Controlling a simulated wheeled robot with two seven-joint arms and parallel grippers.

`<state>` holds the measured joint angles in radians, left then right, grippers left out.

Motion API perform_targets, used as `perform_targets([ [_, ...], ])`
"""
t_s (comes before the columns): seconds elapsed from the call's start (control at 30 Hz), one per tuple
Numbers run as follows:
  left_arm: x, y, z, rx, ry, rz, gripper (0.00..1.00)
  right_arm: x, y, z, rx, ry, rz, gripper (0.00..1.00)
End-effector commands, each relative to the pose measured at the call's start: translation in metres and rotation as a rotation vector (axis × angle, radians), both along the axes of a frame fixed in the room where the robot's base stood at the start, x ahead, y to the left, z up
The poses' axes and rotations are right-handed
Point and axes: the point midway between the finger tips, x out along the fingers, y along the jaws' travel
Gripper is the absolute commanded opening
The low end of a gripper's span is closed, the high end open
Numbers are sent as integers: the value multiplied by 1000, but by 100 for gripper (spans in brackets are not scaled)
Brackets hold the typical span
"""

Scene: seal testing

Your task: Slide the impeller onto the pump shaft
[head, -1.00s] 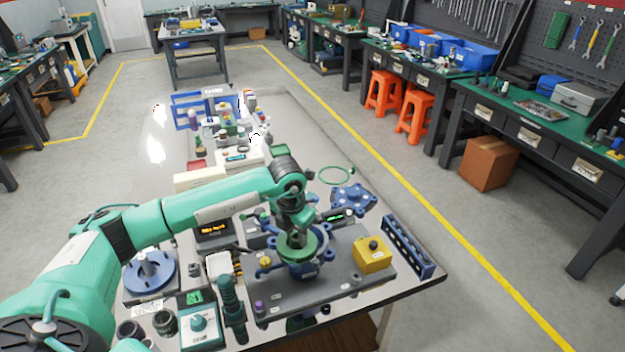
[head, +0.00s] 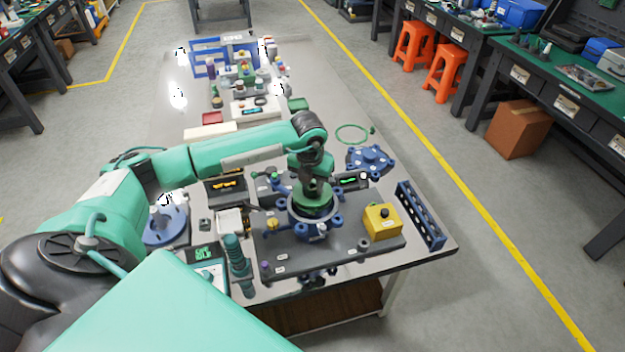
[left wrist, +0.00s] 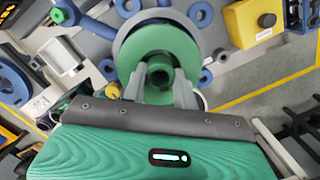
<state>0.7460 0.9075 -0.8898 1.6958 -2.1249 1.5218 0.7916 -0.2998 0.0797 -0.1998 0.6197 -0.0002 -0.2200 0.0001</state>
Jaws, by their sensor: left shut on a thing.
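The green disc-shaped impeller (head: 313,197) shows at the blue pump body (head: 316,226) on the dark base plate. My left gripper (head: 312,182) is above it and shut on its raised hub. In the left wrist view the impeller (left wrist: 165,55) lies inside the grey ring of the housing (left wrist: 122,45), with the gripper fingers (left wrist: 160,84) on either side of the hub. The pump shaft is hidden under the impeller and gripper. I cannot tell how far down the impeller sits on it. My right gripper is not in view.
A yellow box with a black button (head: 382,222) stands right of the pump. A blue slotted rack (head: 421,216) lies along the right table edge. A blue lobed cover (head: 370,161) lies behind. A dark green cylinder tool (head: 236,262) stands at the front left.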

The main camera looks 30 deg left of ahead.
Motion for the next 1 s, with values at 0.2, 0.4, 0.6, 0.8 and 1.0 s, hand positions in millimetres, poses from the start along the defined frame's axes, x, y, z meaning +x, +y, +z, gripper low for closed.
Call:
perform_targets([
  [0.2,1,0,0,-1,-2,0,0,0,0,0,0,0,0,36],
  [0.4,1,0,0,-1,-2,0,0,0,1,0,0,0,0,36],
  [0.6,1,0,-2,-1,-2,0,0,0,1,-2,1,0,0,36],
  [0.8,1,0,-10,-1,-2,0,0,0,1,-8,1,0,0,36],
  [1.0,1,0,-16,-1,-2,0,0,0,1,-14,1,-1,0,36],
])
